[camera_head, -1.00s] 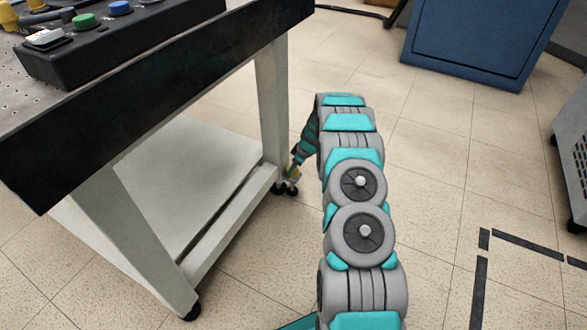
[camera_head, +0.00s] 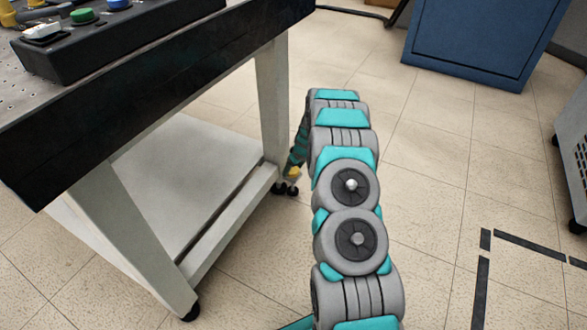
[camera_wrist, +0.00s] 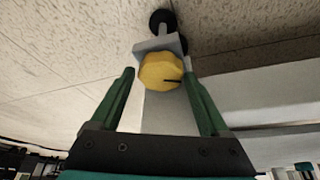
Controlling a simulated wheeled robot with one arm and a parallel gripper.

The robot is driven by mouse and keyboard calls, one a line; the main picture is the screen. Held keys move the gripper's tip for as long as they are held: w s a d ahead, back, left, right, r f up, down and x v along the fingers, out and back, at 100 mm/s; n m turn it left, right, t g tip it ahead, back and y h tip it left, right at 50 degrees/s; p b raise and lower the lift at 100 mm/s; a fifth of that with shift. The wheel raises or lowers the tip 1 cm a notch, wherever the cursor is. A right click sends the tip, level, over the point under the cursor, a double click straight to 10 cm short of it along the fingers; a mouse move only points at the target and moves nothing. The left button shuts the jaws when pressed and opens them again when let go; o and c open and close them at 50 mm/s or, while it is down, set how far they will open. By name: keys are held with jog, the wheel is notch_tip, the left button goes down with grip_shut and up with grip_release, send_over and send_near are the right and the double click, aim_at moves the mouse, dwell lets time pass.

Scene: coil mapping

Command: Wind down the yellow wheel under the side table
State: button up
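The yellow wheel (camera_wrist: 160,71) is a faceted knob with a dark mark on its right side, set by a caster at the foot of a side table leg. In the wrist view it lies between the fingers of my gripper (camera_wrist: 168,85), near their tips. The fingers are apart, with a gap showing at the left finger; whether the right finger touches cannot be told. In the head view the wheel (camera_head: 293,172) shows small at the far leg of the side table (camera_head: 180,185), and my arm hides most of the gripper.
The black caster (camera_wrist: 163,20) is beyond the wheel. A control box with coloured buttons (camera_head: 83,16) sits on the tabletop. A blue cabinet (camera_head: 480,40) stands at the back right. Black tape (camera_head: 528,246) marks the floor at right, and the tiles between are clear.

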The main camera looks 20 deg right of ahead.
jog(key=shift+o, duration=1.2)
jog(key=v, duration=0.7)
jog(key=shift+r, duration=0.35)
jog(key=shift+s, duration=0.15)
